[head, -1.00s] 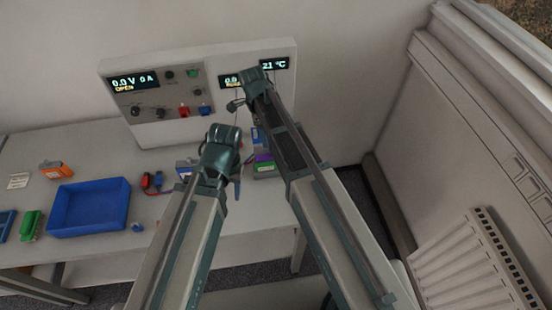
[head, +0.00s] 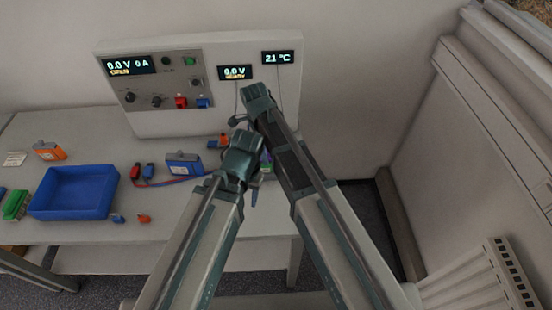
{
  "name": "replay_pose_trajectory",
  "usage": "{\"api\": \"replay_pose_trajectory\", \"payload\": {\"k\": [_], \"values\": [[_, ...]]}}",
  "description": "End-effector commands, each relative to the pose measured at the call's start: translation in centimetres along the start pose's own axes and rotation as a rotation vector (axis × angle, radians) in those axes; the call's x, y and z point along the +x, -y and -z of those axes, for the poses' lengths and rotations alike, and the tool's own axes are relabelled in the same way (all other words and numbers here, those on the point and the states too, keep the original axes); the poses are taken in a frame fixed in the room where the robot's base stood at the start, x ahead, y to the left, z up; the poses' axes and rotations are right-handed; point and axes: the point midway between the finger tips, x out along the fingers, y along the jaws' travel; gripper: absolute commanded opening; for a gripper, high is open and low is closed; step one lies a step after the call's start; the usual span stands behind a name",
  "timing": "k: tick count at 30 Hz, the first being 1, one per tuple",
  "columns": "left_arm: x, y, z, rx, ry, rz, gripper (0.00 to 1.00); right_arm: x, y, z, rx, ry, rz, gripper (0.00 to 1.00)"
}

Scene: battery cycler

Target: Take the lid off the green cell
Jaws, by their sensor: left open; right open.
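A green block-like object (head: 16,204) lies at the far left of the table, beside the blue tray. A small patch of green and purple (head: 266,166) shows between my two arms, mostly hidden by them; I cannot tell which of the two is the green cell. No lid can be made out clearly on either. My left gripper (head: 242,148) is open, over the right part of the table, close in the picture to that patch. My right gripper (head: 256,98) is open, just above it in the picture, in front of the cycler panel. Nothing shows held in either.
The blue tray (head: 36,208) looks empty. A blue cell (head: 185,161) stands near red and blue clips (head: 142,172) with leads. An orange cell (head: 49,150) is at the back left. Small blue (head: 118,218) and orange (head: 144,219) pieces lie at the front. The cycler (head: 140,75) stands behind.

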Motion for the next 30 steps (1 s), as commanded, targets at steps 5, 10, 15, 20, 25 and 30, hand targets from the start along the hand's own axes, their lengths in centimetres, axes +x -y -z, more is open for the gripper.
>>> {"api": "replay_pose_trajectory", "payload": {"k": [5, 10, 15, 20, 25, 30], "values": [[0.84, -0.06, 0.02, -0.001, 0.000, 0.000, 0.50, 0.77, -0.39, -0.64, 0.001, 0.000, 0.000, 0.68], [0.74, -0.05, 0.01, -0.001, 0.000, 0.000, 0.50, 0.67, -0.39, -0.65, 0.002, 0.000, 0.000, 0.68], [0.74, -0.05, 0.02, -0.001, 0.000, 0.000, 0.50, 0.67, -0.38, -0.64, 0.002, 0.000, 0.000, 0.48], [0.74, -0.05, 0.02, -0.001, 0.000, 0.000, 0.50, 0.68, -0.37, -0.64, 0.002, 0.000, 0.000, 0.19], [0.74, -0.06, 0.02, -0.001, 0.000, 0.000, 0.50, 0.68, -0.37, -0.64, 0.002, 0.000, 0.000, 0.00], [0.74, -0.06, 0.02, -0.001, 0.000, 0.000, 0.50, 0.68, -0.37, -0.64, 0.002, 0.000, 0.000, 0.00]]}}
